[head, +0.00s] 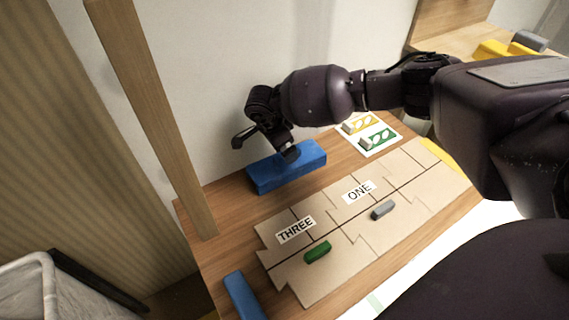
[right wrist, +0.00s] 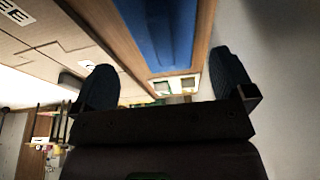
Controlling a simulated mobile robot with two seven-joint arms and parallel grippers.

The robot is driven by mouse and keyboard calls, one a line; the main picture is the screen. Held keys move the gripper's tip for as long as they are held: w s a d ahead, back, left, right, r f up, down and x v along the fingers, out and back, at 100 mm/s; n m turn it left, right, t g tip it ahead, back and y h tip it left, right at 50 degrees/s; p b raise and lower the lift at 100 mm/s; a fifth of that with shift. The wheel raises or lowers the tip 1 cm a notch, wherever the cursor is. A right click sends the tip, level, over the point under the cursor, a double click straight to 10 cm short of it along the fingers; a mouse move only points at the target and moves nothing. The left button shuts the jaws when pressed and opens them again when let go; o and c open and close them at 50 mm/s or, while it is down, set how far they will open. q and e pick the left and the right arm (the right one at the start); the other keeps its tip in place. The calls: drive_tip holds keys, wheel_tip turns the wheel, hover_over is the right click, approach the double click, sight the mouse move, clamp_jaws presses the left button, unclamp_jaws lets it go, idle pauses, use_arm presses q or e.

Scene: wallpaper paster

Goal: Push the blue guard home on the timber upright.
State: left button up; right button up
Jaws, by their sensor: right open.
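The timber upright (head: 150,100) is a tall wooden post standing at the table's left edge. One long blue piece (head: 287,170) lies on the table along the wall, to the right of the post and apart from it. It also shows in the right wrist view (right wrist: 163,38). A second blue piece (head: 242,297) lies at the table's front left edge. I cannot tell which one is the guard. My right gripper (head: 265,148) is open over the left part of the wall-side blue piece, its fingers spread to either side in the wrist view (right wrist: 164,70). My left gripper is not in view.
Tan interlocking boards (head: 410,190) cover the table's middle, with labels THREE and ONE, a green block (head: 318,251) and a grey block (head: 383,210). A picture card (head: 368,133) lies behind. The wall (head: 220,80) rises close behind the blue piece.

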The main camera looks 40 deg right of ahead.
drive_tip(key=b+x, duration=0.2)
drive_tip(key=x, duration=0.5)
drive_tip(key=shift+d+f+b, duration=0.2)
drive_tip(key=shift+d+b, duration=0.1)
drive_tip(key=shift+r, duration=0.1)
drive_tip(key=shift+w, duration=0.1)
drive_tip(key=shift+f, duration=0.25)
idle(0.3)
drive_tip(key=c, duration=0.6)
